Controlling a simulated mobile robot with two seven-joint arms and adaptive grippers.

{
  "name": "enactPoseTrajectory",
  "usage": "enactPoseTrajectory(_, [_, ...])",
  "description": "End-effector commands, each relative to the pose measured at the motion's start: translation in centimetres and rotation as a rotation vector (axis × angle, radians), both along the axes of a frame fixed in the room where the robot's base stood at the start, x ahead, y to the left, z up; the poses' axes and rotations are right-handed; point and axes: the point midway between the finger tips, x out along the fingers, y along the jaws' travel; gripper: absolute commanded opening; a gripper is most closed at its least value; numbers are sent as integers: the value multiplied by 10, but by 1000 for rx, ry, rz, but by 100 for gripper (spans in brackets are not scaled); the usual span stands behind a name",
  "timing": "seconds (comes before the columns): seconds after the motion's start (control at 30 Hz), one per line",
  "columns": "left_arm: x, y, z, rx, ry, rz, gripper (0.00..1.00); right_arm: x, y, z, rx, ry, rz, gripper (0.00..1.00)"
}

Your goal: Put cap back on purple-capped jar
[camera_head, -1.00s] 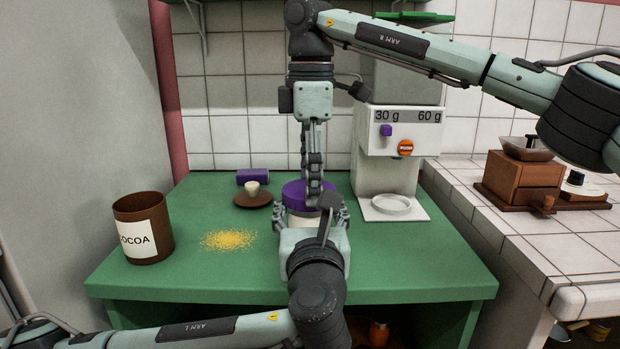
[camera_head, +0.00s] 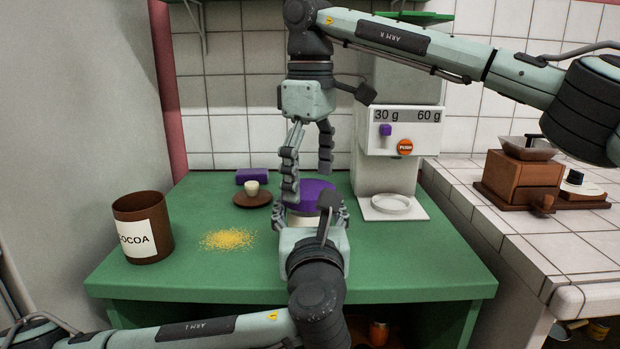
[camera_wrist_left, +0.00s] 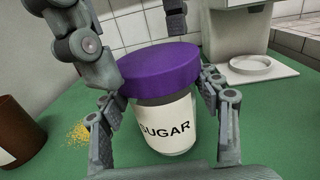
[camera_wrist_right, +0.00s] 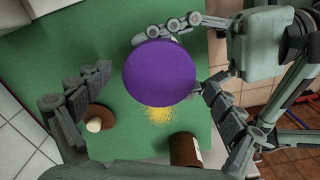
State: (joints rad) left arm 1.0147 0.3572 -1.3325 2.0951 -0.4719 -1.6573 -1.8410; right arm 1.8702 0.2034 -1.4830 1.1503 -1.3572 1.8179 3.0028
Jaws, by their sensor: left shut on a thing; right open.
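The jar labelled SUGAR (camera_wrist_left: 167,128) stands on the green table, with its pale body partly hidden in the head view. The wide purple cap (camera_wrist_left: 160,68) sits over the jar's mouth; it also shows in the head view (camera_head: 318,196) and from above in the right wrist view (camera_wrist_right: 159,73). My left gripper (camera_head: 312,217) is shut around the jar's body from the front, one finger on each side. My right gripper (camera_head: 308,180) is open above the cap, fingers pointing down and spread apart, holding nothing.
A brown cocoa tin (camera_head: 142,229) and yellow powder (camera_head: 229,240) are left on the green table (camera_head: 210,277). A brown saucer (camera_head: 244,201) with a cream knob and a purple block (camera_head: 254,176) lie behind. A dispenser (camera_head: 384,160) stands right; a grinder (camera_head: 520,180) is on the tiled counter.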

Motion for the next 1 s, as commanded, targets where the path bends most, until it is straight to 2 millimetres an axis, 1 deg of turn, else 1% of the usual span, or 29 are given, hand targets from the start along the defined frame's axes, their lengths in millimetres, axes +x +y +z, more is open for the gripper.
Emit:
enactPoseTrajectory(0.13, [0, 0, -1, 2, 2, 1, 0, 0, 0, 0, 0, 0, 0, 94])
enactPoseTrajectory(0.23, [0, 0, -1, 2, 2, 1, 0, 0, 0, 6, 0, -1, -1, 94])
enactPoseTrajectory(0.53, [0, 0, -1, 2, 2, 1, 0, 0, 0, 42, 0, -1, 0, 94])
enactPoseTrajectory(0.77, [0, 0, -1, 2, 2, 1, 0, 0, 0, 45, -1, 0, 0, 94])
enactPoseTrajectory(0.83, [0, 0, -1, 2, 2, 1, 0, 0, 0, 45, -1, 0, 1, 90])
enactPoseTrajectory(0.87, [0, 0, -1, 2, 2, 1, 0, 0, 0, 45, -1, 0, 4, 90])
enactPoseTrajectory(1.0, [0, 0, -1, 2, 2, 1, 0, 0, 0, 45, -1, 0, 87, 90])
